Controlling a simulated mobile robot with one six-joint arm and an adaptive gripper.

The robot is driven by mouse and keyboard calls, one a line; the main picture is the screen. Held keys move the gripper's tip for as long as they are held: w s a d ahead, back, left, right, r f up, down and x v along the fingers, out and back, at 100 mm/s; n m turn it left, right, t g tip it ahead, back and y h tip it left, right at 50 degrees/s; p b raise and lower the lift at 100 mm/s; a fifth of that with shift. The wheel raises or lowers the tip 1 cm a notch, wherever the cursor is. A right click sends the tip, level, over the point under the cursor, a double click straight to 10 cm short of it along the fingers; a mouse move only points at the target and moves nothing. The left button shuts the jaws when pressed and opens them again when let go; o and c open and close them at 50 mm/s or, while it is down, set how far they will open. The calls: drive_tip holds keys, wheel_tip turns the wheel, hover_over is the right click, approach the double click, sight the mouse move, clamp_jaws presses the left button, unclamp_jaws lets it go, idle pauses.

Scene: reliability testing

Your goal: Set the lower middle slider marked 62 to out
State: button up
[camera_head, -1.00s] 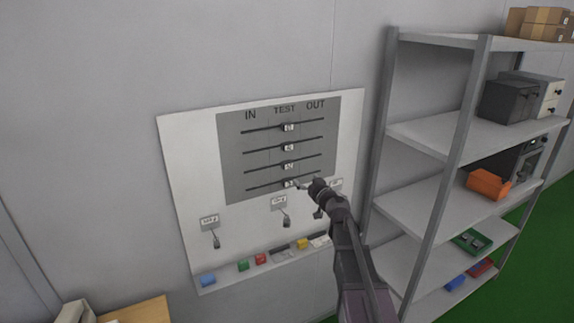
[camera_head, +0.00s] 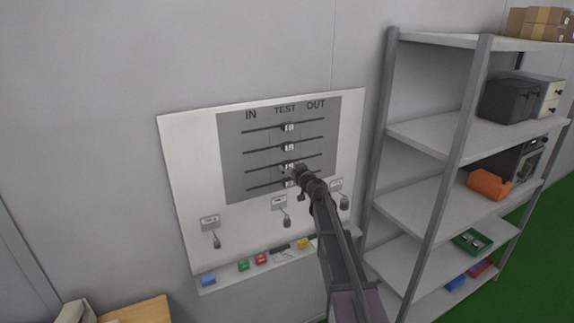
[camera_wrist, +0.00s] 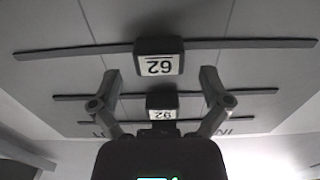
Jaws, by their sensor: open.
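The panel (camera_head: 232,170) on the wall has several horizontal sliders under the words IN, TEST and OUT. The lower middle slider (camera_head: 287,165) has its block near mid-rail, under TEST, partly hidden by my gripper (camera_head: 294,170). In the wrist view, which is upside down, the block marked 62 (camera_wrist: 160,58) is large and near the top centre. My gripper also shows there (camera_wrist: 160,78), open and empty, one finger to each side of the block's line. Contact cannot be told.
Another slider block (camera_wrist: 162,105) shows beyond in the wrist view. The lowest slider (camera_head: 262,187) lies just below my gripper. Switches (camera_head: 285,218) and a ledge with coloured blocks (camera_head: 243,265) are lower. A shelf rack (camera_head: 445,125) stands at right.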

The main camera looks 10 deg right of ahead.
drive_tip(key=shift+x, duration=1.15)
drive_tip(key=c, duration=1.3)
drive_tip(key=shift+a, duration=0.1)
drive_tip(key=shift+c, duration=0.2)
